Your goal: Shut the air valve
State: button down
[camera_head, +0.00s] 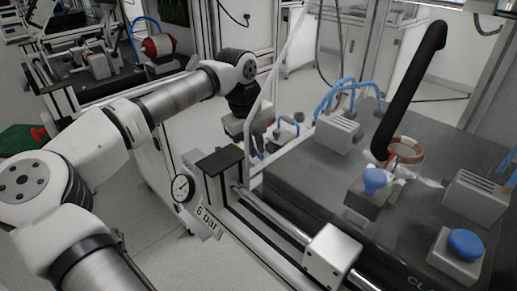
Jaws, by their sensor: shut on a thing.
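My gripper (256,142) is at the upper middle, pointing down beside the near test bench. It is shut on what seems to be the handle of the air valve. The fingertips are small and partly hidden, so the handle's angle cannot be told. Small grey fittings with blue parts (284,132) sit just right of the gripper. A round pressure gauge (183,188) with a white face is at the bench's left end, above a "6 bar" label (207,222).
The dark bench top (310,185) carries a blue round button (465,243), a blue knob (375,179), a copper-coloured ring (406,150) and a black upright handle (412,85). Blue hoses (347,90) arch behind. Another bench (95,85) stands at the back left. Grey floor (150,215) is open between.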

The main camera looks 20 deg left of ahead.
jog(key=shift+s+a+n+b, duration=0.1)
jog(key=shift+s+n+b, duration=0.15)
jog(key=shift+n, duration=0.3)
jog(key=shift+s+a+n+b, duration=0.1)
jog(key=shift+n+b, duration=0.2)
jog(key=shift+n, duration=0.25)
jog(key=c, duration=1.5)
grip_release()
jog(key=shift+s, duration=0.1)
